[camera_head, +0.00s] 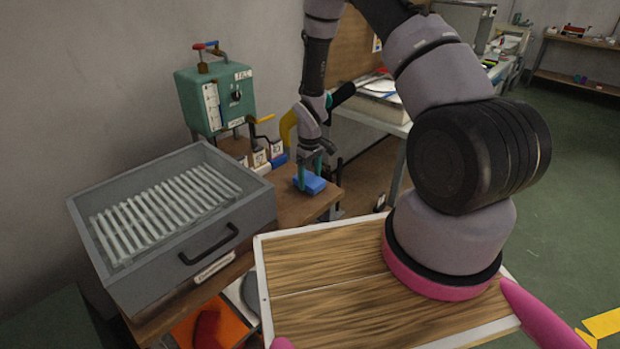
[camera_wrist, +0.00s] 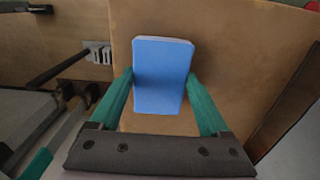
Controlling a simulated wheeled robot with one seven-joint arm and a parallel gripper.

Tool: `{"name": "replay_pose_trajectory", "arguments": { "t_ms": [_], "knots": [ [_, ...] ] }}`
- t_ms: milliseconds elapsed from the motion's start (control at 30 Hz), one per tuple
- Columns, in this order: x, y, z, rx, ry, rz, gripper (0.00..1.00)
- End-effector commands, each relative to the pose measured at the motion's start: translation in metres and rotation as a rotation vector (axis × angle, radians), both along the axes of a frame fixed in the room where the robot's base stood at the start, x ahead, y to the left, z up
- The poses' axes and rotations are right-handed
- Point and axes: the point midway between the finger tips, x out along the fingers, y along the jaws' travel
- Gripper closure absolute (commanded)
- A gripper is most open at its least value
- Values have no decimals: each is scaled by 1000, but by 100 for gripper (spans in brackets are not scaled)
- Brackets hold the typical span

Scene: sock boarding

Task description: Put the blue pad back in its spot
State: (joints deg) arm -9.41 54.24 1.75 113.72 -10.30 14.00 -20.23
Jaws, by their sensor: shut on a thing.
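The blue pad (camera_head: 309,184) is a small block at the right end of the wooden bench. My gripper (camera_head: 309,172) comes down on it from above, with its teal fingers on either side. In the wrist view the blue pad (camera_wrist: 162,72) sits between the two teal fingertips of my gripper (camera_wrist: 162,95), which is shut on it. The wooden surface lies behind the pad there. I cannot tell whether the pad touches the wood. No marked spot for the pad is clear in either view.
A grey drawer-like box (camera_head: 243,212) with white slats stands left on the bench (camera_head: 322,204). A teal machine (camera_head: 195,103) with red and blue handles stands behind. Small labelled blocks (camera_head: 259,158) sit just left of the pad. The bench's right edge is close to it.

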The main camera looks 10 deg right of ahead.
Motion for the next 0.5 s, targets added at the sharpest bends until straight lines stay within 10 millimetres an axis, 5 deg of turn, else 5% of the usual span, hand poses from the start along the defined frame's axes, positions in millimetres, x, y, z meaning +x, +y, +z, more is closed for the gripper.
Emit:
{"name": "replay_pose_trajectory", "arguments": {
  "t_ms": [67, 100, 133, 500],
  "knots": [
    [0, 0, -3, -1, 1, 0, 72],
    [0, 0, -2, 0, 0, 0, 9],
    [0, 0, -2, 0, 0, 0, 0],
    [1, 0, 8, 0, -1, -1, 0]
  ]
}}
